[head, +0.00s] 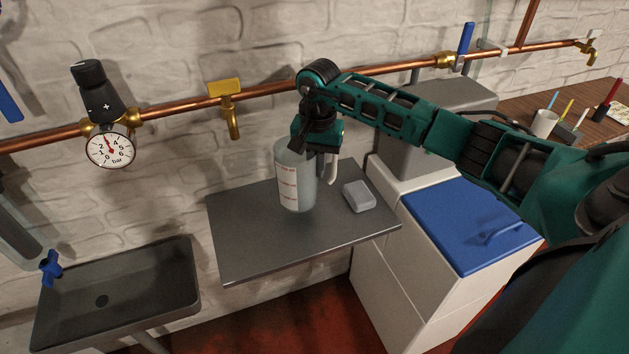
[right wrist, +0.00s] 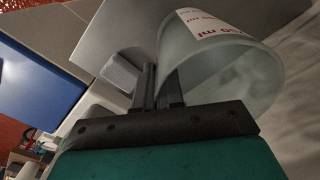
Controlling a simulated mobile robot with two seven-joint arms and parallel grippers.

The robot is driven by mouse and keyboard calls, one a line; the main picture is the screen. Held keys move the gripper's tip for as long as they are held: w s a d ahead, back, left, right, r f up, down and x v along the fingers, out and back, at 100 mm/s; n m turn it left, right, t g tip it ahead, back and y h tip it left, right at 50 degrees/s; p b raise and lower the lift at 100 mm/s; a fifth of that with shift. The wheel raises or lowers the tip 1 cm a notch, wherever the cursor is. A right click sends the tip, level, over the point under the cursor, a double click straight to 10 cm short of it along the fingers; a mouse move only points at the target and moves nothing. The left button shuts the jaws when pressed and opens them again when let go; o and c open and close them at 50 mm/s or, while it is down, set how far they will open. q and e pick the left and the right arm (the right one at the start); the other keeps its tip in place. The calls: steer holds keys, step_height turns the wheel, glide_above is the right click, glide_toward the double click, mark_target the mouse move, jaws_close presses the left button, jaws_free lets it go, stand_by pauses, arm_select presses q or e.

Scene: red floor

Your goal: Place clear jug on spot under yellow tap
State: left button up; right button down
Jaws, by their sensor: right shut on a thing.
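The clear jug (head: 296,183) is upright, with red markings and a white handle, at the grey shelf (head: 237,232). I cannot tell whether its base touches the shelf. My right gripper (head: 325,158) is shut on the jug near its top; the right wrist view shows the fingers (right wrist: 160,88) at the wall of the jug (right wrist: 226,75). The yellow tap (head: 232,118) is on the copper pipe, left of the jug and higher. No marked spot is visible on the shelf. My left gripper is not in view.
A light grey block (head: 359,197) lies on the shelf right of the jug. A dark sink (head: 117,300) is at the lower left, and a pressure gauge (head: 110,147) hangs on the pipe. A white cabinet with a blue lid (head: 465,225) stands to the right. The shelf's left part is clear.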

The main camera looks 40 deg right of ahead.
mark_target(316, 181)
steer(key=shift+f, duration=1.9)
steer(key=shift+f, duration=0.2)
steer(key=c, duration=1.2)
jaws_free()
steer(key=shift+c, duration=0.2)
steer(key=shift+r, duration=0.15)
